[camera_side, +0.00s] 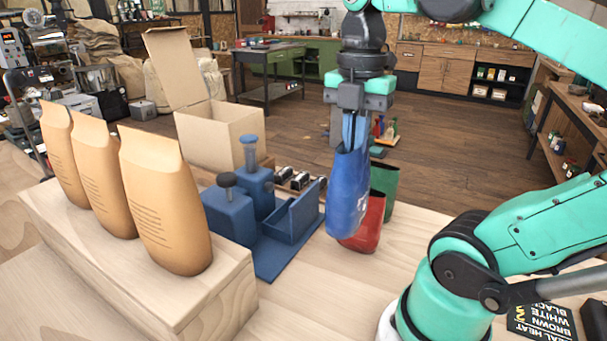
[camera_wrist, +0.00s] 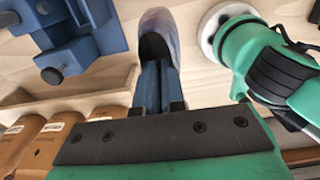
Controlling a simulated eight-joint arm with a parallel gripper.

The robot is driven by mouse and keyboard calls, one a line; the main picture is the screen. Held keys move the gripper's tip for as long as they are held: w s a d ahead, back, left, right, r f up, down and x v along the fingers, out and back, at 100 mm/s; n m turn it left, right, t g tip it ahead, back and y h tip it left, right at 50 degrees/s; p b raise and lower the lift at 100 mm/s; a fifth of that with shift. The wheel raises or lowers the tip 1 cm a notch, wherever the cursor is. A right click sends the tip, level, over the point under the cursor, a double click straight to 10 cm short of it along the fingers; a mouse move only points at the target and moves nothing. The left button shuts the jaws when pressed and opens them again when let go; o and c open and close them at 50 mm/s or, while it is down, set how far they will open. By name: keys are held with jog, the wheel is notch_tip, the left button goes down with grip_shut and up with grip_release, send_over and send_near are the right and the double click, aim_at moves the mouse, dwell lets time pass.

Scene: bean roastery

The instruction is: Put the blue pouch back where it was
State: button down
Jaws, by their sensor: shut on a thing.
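The blue pouch (camera_side: 347,200) hangs nearly upright, slightly tilted, from my gripper (camera_side: 350,145). The gripper points down with its fingers shut on the pouch's top. In the wrist view the pouch (camera_wrist: 158,20) shows a dark open mouth, with the fingers (camera_wrist: 157,85) at its near edge. In the side view the pouch partly covers a red pouch (camera_side: 366,226), with a green pouch (camera_side: 385,182) behind that. I cannot tell whether the blue pouch touches the red one. Its lower end appears above the table top, but the gap is unclear.
A blue fixture (camera_side: 268,262) with posts and a tray stands left of the pouch. Three tan bags (camera_side: 158,200) stand on a wooden block (camera_side: 195,292). An open cardboard box (camera_side: 210,130) is behind. A dark box (camera_side: 540,322) lies at lower right.

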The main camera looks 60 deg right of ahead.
aim_at(347, 221)
notch_tip(347, 221, down, 13)
jog(key=shift+f, duration=0.1)
dwell(0.3)
jog(key=shift+f, duration=0.15)
jog(key=c, duration=1)
grip_release()
jog(key=shift+o, duration=0.2)
